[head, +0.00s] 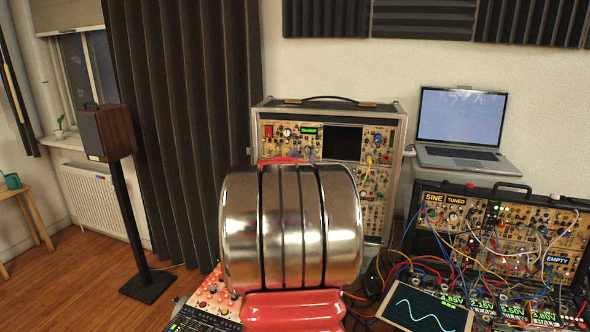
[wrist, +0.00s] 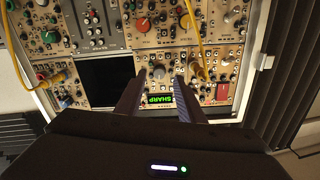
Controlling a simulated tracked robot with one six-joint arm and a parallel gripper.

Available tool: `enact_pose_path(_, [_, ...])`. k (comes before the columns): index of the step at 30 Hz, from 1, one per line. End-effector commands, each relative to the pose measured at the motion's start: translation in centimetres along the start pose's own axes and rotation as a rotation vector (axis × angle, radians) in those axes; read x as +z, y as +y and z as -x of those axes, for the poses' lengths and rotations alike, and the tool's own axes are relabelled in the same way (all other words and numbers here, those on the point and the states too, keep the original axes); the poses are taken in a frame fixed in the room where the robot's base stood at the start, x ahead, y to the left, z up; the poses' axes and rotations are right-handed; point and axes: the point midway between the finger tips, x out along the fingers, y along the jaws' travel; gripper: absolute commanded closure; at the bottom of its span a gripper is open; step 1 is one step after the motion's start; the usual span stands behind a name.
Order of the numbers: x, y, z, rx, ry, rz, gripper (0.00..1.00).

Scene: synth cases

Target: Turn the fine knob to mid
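In the wrist view, which sees the panel upside down, my gripper (wrist: 160,76) is open, its two dark fingers spread apart in front of the tall case's panel. A small dark knob (wrist: 158,72) shows between the fingertips; I cannot tell whether they touch it. A green SHARP display (wrist: 160,99) lies just below it in that view. I cannot read which knob is labelled fine, nor any knob's setting. The SHARP display (head: 309,131) also shows in the head view, where my arm hides the gripper and part of the panel.
Yellow cables (wrist: 198,40) hang close to the right finger in the wrist view. A dark screen (wrist: 108,80) lies left. In the head view, a laptop (head: 460,120) sits on a shelf, and a cabled synth case (head: 505,230) with SINE, TUNED and EMPTY displays stands right.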

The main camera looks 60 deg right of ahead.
Motion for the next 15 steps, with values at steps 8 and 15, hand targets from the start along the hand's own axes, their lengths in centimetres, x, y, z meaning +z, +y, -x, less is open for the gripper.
enact_pose_path(8, [0.0,-0.1,3.9,-0.001,0.001,-0.001,0.65])
enact_pose_path(15, [0.0,-0.2,7.1,-0.002,0.001,-0.001,0.65])
